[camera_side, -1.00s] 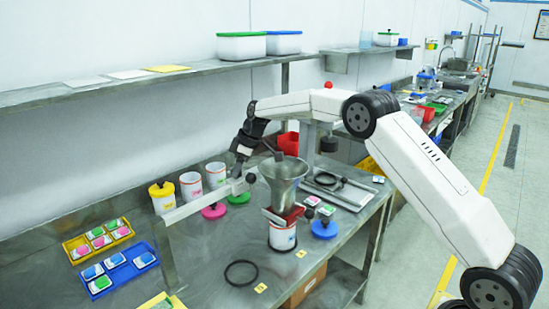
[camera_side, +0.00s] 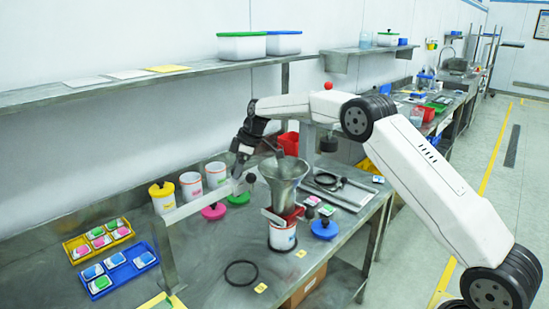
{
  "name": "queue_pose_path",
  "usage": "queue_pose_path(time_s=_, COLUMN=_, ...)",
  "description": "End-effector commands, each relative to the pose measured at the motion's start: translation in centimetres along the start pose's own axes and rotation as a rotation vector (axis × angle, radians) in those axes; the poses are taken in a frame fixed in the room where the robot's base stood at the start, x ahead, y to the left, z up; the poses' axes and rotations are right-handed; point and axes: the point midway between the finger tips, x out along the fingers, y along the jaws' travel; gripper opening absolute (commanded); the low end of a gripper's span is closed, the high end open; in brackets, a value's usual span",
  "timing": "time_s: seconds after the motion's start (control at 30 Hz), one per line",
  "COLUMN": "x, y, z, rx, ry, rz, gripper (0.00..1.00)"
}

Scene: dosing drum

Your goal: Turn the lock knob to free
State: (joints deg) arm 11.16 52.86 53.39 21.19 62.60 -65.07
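A steel funnel-shaped drum (camera_side: 284,175) stands over a white container (camera_side: 282,237) on the steel bench, with a red collar (camera_side: 290,213) between them. A pale bar (camera_side: 205,203) on a post runs towards the drum and ends in a small dark knob (camera_side: 251,178), which may be the lock knob; its setting is too small to read. My gripper (camera_side: 262,151) is dark and hangs just above the bar's end and the drum's left rim. It appears apart from the knob. Its fingertips are small and overlap the drum, so its opening is unclear.
White jars (camera_side: 191,188) stand behind the bar. Pink (camera_side: 214,211) and blue (camera_side: 325,229) knobbed discs lie on the bench. A yellow tray (camera_side: 98,239) and a blue tray (camera_side: 128,268) hold small packets at the left.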

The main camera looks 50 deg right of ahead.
Motion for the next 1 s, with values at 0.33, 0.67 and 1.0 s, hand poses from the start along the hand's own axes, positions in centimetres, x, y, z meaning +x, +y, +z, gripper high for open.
queue_pose_path(time_s=0.33, x=-0.5, y=0.0, z=0.0, rx=0.001, ry=-0.001, rz=-0.001, gripper=0.84)
queue_pose_path(time_s=0.67, x=-4.2, y=0.0, z=0.0, rx=0.001, ry=0.001, rz=0.002, gripper=0.84)
queue_pose_path(time_s=1.0, x=-7.5, y=0.0, z=0.0, rx=0.001, ry=0.0, rz=0.0, gripper=0.84)
